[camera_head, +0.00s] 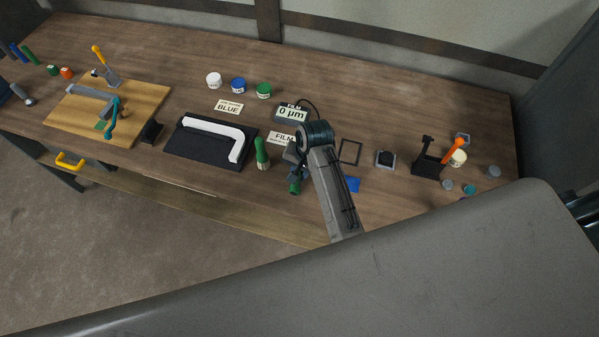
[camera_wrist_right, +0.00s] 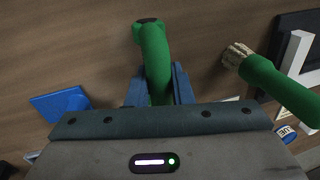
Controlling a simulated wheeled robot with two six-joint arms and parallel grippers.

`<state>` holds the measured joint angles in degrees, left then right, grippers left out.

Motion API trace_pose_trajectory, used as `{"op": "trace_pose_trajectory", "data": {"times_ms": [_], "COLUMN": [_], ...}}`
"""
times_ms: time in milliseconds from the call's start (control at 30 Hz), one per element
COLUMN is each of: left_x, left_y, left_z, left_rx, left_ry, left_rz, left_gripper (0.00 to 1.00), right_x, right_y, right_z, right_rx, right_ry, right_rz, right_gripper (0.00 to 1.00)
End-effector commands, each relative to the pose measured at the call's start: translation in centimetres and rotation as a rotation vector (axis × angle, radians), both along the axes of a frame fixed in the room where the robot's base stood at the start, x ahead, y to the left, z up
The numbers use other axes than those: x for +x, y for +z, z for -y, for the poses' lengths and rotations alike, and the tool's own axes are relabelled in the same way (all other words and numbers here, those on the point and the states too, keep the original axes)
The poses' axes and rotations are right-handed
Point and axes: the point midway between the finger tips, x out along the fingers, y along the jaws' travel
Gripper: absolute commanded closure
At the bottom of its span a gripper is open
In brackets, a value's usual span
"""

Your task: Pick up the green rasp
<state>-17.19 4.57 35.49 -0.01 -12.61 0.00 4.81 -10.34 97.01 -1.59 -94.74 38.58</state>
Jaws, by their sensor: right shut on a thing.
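My right gripper (camera_head: 296,168) is over the front middle of the workbench, shut on the green rasp. The rasp's green handle (camera_head: 294,187) hangs out below the fingers. In the right wrist view the curved green rasp handle (camera_wrist_right: 155,50), with a dark end cap, stands between the two blue-grey fingers (camera_wrist_right: 159,88). The rest of the rasp is hidden by the gripper, so I cannot see its working end. My left gripper is not in view.
A green-handled brush (camera_head: 262,153) stands just left of the gripper. Left of it, a black tray (camera_head: 185,158) holds a white angled part (camera_head: 235,150). A blue piece (camera_head: 352,184), black frame (camera_head: 349,151) and black holder (camera_head: 429,166) lie right. The back right is clear.

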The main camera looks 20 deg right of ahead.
Motion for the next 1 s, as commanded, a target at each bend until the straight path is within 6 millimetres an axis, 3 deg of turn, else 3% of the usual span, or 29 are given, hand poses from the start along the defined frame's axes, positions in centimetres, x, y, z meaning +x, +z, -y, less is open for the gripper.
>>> {"op": "trace_pose_trajectory", "data": {"times_ms": [267,733,1000], "left_x": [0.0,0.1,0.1], "left_y": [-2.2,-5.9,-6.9], "left_z": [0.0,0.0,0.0], "left_rx": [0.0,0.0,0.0], "left_ry": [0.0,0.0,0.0], "left_rz": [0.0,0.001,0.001], "left_gripper": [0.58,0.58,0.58], "right_x": [0.1,-11.1,-14.8], "right_y": [2.8,3.8,4.5], "right_z": [-0.1,3.1,4.2], "right_rx": [0.002,-0.001,-0.001], "right_ry": [-0.001,-0.001,0.0], "right_rz": [0.007,-0.001,0.001], "right_gripper": [1.0,1.0,1.0]}}
